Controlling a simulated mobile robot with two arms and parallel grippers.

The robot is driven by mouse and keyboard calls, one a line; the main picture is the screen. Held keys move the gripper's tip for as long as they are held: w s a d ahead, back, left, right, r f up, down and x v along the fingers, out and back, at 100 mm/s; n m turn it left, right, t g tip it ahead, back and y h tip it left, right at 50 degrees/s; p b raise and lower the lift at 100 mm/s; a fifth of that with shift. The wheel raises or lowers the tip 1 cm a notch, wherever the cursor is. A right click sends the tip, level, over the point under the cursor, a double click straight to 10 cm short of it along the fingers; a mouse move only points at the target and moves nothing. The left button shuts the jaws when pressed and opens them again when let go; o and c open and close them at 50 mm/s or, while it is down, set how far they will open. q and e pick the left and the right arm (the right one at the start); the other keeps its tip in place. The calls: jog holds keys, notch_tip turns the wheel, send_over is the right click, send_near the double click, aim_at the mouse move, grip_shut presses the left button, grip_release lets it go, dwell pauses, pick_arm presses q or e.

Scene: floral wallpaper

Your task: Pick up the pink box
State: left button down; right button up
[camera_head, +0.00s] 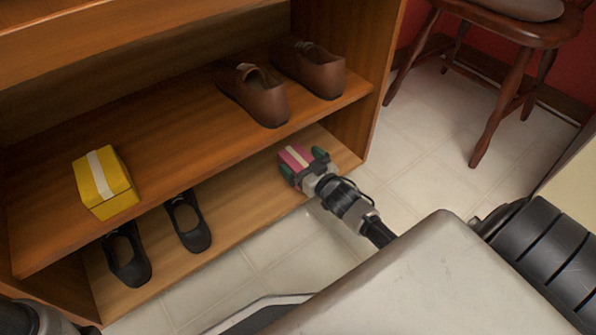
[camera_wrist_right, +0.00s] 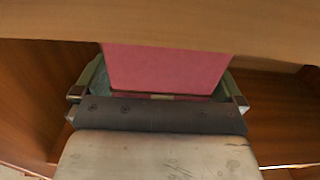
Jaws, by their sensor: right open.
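The pink box (camera_head: 294,156) with a pale stripe sits on the lower shelf of the wooden rack, toward its right end. My right gripper (camera_head: 304,166) is at the box, its green-tipped fingers open on either side of it. In the right wrist view the pink box (camera_wrist_right: 168,70) fills the space between the fingers (camera_wrist_right: 160,85). I cannot tell whether the fingers touch it. At the lower left corner of the head view a dark part of my left arm shows, but its gripper fingers do not.
The upper shelf (camera_head: 190,125) is just above the right gripper. It holds a yellow box (camera_head: 104,183) and brown shoes (camera_head: 262,98). Black shoes (camera_head: 187,222) stand on the lower shelf to the left. A wooden chair (camera_head: 500,60) is at upper right; the tiled floor (camera_head: 425,125) between is clear.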

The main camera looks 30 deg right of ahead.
jog(key=c, duration=1.1)
jog(key=shift+r, duration=0.1)
